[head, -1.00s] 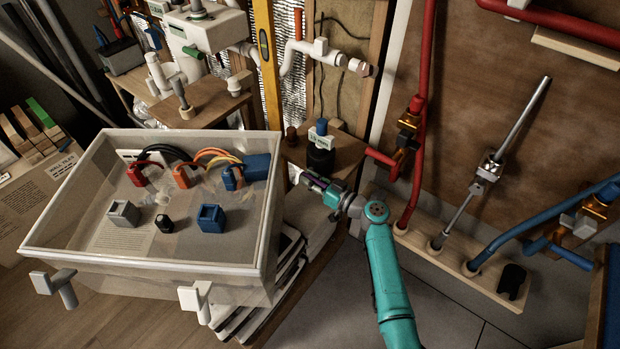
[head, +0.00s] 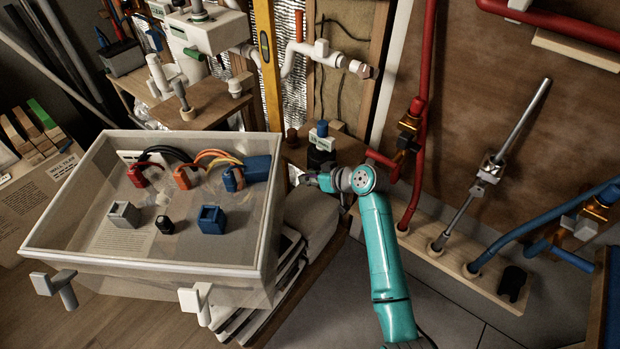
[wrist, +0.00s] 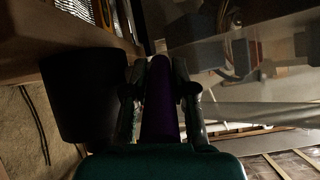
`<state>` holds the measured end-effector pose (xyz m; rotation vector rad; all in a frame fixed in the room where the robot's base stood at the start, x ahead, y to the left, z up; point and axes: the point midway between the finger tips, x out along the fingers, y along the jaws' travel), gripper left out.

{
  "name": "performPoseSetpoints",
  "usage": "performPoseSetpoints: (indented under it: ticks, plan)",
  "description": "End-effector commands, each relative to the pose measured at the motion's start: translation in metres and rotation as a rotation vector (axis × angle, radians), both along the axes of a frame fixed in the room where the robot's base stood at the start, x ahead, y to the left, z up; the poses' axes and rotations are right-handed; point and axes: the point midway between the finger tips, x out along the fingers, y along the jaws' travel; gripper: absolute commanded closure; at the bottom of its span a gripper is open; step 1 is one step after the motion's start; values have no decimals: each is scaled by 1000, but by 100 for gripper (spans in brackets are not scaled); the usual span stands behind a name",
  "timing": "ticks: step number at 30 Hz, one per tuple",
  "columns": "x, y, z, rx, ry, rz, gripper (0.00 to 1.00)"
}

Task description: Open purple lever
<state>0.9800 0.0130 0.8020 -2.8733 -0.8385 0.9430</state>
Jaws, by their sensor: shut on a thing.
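The purple lever (wrist: 160,100) shows in the middle of the wrist view, a dark purple bar running up between my two fingers. My gripper (wrist: 160,85) is shut on it, one finger along each side. In the head view my gripper (head: 308,178) is right of the clear bin and just below a black cylinder with a blue-topped part. The lever is hard to make out there, hidden by my gripper and wrist. Its far end and its mount are too dark to tell in the wrist view.
The black cylinder (head: 320,158) stands close to my gripper; a dark cylinder (wrist: 80,98) is left of my fingers in the wrist view. The clear bin (head: 150,262) with plugs and cables is at left. A red pipe (head: 420,150) and wooden panel are at right.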

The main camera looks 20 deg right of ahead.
Motion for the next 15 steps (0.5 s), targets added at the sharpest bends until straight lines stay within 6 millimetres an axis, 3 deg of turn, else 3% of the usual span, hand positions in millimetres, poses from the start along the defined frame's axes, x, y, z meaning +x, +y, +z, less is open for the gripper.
performPoseSetpoints:
  ticks: [15]
  plan:
    - [5,3,6,-198,270,1,100]
